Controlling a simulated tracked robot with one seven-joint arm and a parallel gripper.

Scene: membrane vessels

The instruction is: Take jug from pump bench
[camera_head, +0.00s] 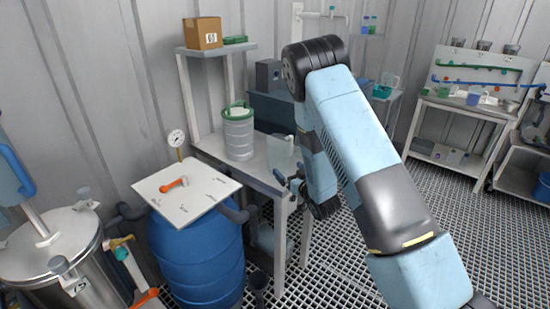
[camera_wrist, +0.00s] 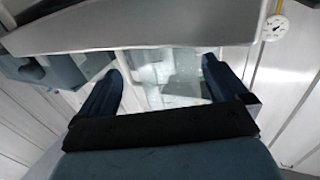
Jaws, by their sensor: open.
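A clear, pale jug (camera_head: 282,152) stands upright at the right front edge of the pump bench (camera_head: 250,172). My arm partly hides it in the head view. My gripper (camera_head: 294,183) is low beside the bench's front edge, close to the jug. In the wrist view my gripper (camera_wrist: 160,70) is open, with dark fingers apart. A see-through shape, likely the jug (camera_wrist: 181,77), shows between and beyond the fingers. I cannot tell whether either finger touches it.
A grey canister with a green handle (camera_head: 238,132) stands on the bench, left of the jug. A dark pump unit (camera_head: 272,108) is behind. A blue barrel (camera_head: 197,258) with a white board (camera_head: 187,188) stands at front left. Grating floor is clear at right.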

